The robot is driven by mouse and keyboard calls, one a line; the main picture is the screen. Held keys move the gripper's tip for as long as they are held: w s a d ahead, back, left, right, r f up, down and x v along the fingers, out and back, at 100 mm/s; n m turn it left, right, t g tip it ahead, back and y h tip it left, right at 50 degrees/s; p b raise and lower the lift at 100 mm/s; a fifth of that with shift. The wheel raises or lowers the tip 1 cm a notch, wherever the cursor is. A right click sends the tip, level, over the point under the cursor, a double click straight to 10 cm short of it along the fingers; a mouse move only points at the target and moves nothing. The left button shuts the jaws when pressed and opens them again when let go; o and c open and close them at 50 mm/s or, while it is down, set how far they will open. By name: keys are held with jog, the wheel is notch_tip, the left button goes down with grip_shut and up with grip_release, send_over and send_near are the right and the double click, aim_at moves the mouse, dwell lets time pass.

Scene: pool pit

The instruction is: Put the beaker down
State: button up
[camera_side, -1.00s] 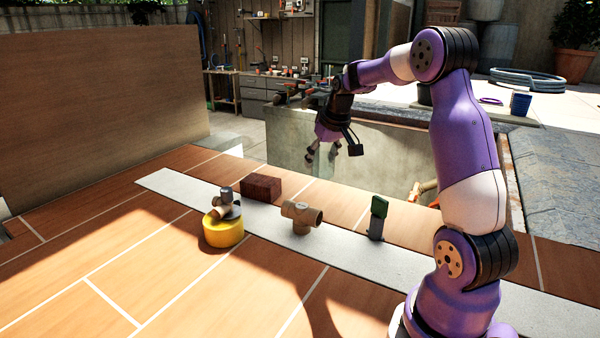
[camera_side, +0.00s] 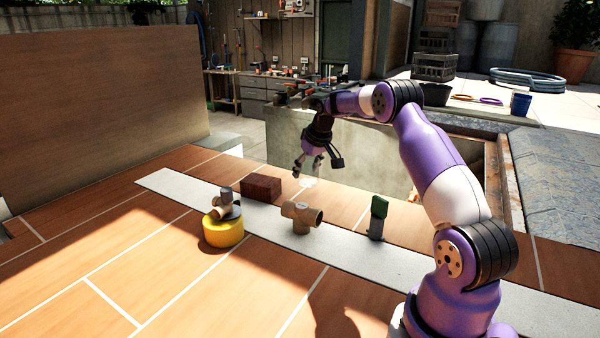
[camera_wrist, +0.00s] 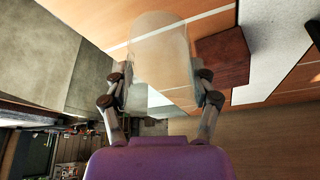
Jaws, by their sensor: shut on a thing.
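A clear beaker (camera_wrist: 158,50) is between the two fingers of my gripper (camera_wrist: 160,92) in the wrist view, and the gripper is shut on it. In the side view the beaker (camera_side: 309,182) is faint and hard to make out, just below my gripper (camera_side: 309,168). The gripper hangs behind the pipe tee and to the right of the dark red brick (camera_side: 262,187), near the far edge of the tiled surface. I cannot tell whether the beaker's base touches the tiles.
The brick also shows beside the beaker in the wrist view (camera_wrist: 222,60). A tan pipe tee (camera_side: 301,217), a yellow roll (camera_side: 223,231) with fittings on it, and a green-topped block (camera_side: 378,217) stand along the pale strip (camera_side: 270,228). The front tiles are clear. A pit lies beyond the far edge.

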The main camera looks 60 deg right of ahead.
aim_at(307, 179)
jog(key=shift+f, duration=1.9)
jog(key=shift+f, duration=0.1)
jog(key=o, duration=1.1)
jog(key=shift+o, duration=0.2)
